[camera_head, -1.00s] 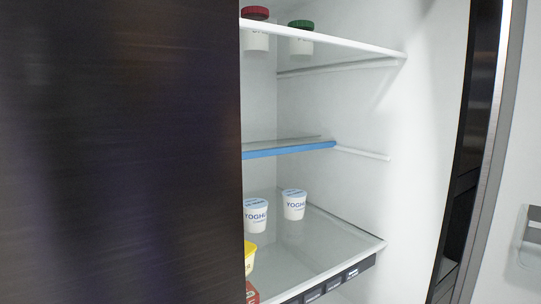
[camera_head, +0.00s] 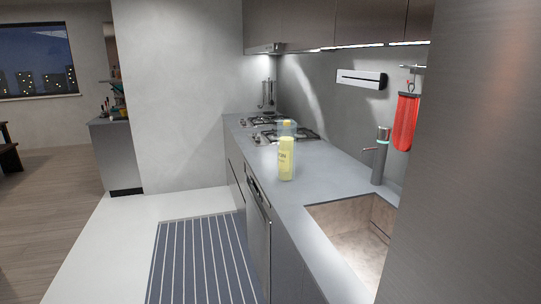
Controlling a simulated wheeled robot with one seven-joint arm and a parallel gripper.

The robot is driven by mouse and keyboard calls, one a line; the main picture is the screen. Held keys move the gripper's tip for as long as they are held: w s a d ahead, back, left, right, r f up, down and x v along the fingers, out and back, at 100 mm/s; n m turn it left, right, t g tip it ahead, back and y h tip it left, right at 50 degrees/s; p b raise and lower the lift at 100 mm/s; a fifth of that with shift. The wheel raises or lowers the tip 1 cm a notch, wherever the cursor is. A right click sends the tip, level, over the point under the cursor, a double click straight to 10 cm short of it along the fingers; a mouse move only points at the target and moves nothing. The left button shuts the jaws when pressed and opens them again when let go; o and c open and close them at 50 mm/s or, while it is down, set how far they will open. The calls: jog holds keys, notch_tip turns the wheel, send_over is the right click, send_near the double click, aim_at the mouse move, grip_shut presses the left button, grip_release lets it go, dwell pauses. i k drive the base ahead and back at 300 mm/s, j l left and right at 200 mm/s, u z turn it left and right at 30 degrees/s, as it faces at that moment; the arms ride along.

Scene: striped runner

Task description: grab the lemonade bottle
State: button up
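A bottle with a pale yellow body and a yellow cap (camera_head: 286,160) stands upright on the grey counter (camera_head: 262,168). It looks like the lemonade bottle, but its label is too small to read in full. It stands between the hob and the sink, with something clear and bluish around or behind its top. My gripper is not in view.
A sink (camera_head: 352,232) is cut into the near counter, with a dark tap (camera_head: 380,158) behind it. A gas hob (camera_head: 290,134) lies beyond the bottle. The striped runner (camera_head: 202,262) covers floor left of the counter.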

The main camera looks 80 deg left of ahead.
aim_at(286, 128)
jog(key=u, duration=2.2)
jog(key=i+j+z, duration=0.1)
jog(key=z, duration=0.4)
jog(key=i+j+z, duration=0.3)
jog(key=j, duration=0.25)
jog(key=i+j+z, duration=0.15)
jog(key=j, duration=0.15)
jog(key=j+z, duration=0.1)
jog(key=j, duration=0.2)
jog(key=i, duration=0.05)
